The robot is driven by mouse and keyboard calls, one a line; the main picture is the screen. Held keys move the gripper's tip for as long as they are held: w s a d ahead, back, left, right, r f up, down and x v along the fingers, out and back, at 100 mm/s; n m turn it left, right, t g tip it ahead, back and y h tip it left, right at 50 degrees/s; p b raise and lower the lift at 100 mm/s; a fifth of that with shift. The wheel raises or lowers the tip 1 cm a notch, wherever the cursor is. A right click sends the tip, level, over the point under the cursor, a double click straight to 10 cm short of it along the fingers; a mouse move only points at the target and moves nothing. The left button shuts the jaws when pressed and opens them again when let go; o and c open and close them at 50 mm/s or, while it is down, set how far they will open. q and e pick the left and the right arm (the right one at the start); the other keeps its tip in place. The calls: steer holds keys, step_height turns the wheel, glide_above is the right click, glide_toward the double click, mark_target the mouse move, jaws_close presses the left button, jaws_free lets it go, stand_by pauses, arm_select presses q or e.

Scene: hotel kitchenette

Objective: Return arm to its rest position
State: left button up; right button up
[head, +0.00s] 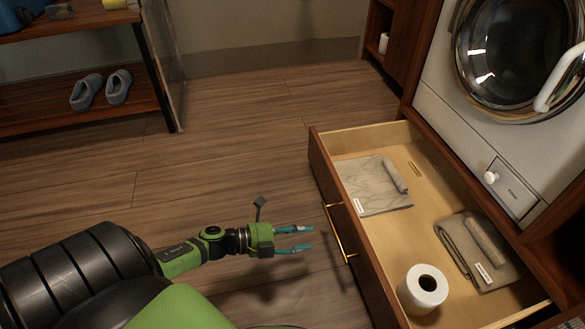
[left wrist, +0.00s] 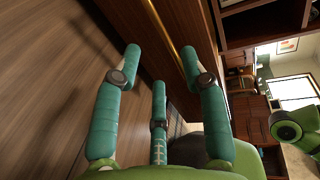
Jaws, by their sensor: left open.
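My left arm reaches in from the left in the head view. Its left gripper (head: 308,238) has teal fingers that are apart, with nothing between them. The gripper is just left of the open drawer's brass handle (head: 340,232) and apart from it. In the left wrist view the open fingers (left wrist: 160,62) point toward the drawer front, and the brass handle (left wrist: 168,42) runs past beyond them. My right gripper does not show in the head view.
The open wooden drawer (head: 322,170) holds two folded grey cloths (head: 372,190) (head: 462,250) and a toilet roll (head: 422,290). A washing machine (head: 440,110) stands above it. A shelf (head: 60,115) with grey slippers (head: 100,90) is at the upper left. The wood floor between is clear.

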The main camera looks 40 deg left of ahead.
arm_select(q)
steer(key=shift+v, duration=1.2)
